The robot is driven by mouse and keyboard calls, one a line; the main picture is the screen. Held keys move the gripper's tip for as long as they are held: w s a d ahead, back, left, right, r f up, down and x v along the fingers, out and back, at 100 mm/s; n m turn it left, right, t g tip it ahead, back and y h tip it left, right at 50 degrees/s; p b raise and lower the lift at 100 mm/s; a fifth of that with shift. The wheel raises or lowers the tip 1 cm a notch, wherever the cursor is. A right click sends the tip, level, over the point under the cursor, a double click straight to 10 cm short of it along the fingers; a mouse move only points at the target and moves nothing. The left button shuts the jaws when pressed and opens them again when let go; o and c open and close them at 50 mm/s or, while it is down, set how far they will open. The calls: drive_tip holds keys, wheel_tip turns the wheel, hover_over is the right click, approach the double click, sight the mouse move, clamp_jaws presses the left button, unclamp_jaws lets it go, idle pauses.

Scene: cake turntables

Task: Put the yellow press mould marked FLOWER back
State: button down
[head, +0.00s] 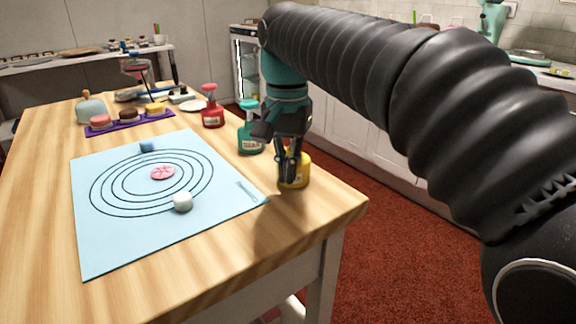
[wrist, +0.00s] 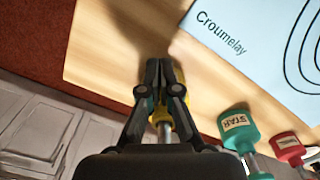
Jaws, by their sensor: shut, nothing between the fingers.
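The yellow press mould (head: 301,172) stands on the wooden table near its right edge, partly hidden by my gripper in the head view. Its label cannot be read. My gripper (head: 287,180) points down right beside the mould, with its fingers together and nothing between them. In the wrist view the closed fingers (wrist: 158,62) cover much of the yellow mould (wrist: 185,122); whether they touch it I cannot tell. A teal mould marked STAR (head: 250,141) and a red mould (head: 212,108) stand in a row behind it.
A pale blue mat (head: 105,240) with drawn rings lies left of the moulds. It holds a pink flower-pressed piece (head: 162,172), a white piece (head: 182,202) and a blue piece (head: 147,146). A purple tray (head: 113,128) with coloured cakes lies farther back. The table's front is bare.

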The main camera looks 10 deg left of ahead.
drive_tip(key=shift+s+a, duration=0.1)
drive_tip(key=shift+s, duration=0.45)
drive_tip(key=s, duration=0.1)
drive_tip(key=s+r, duration=0.1)
drive_tip(key=s, duration=0.1)
drive_tip(key=shift+a+r, duration=0.1)
drive_tip(key=shift+a, duration=0.05)
wheel_tip(320, 180, up, 9)
drive_tip(key=p, duration=0.1)
drive_tip(key=shift+w, duration=0.1)
idle(1.0)
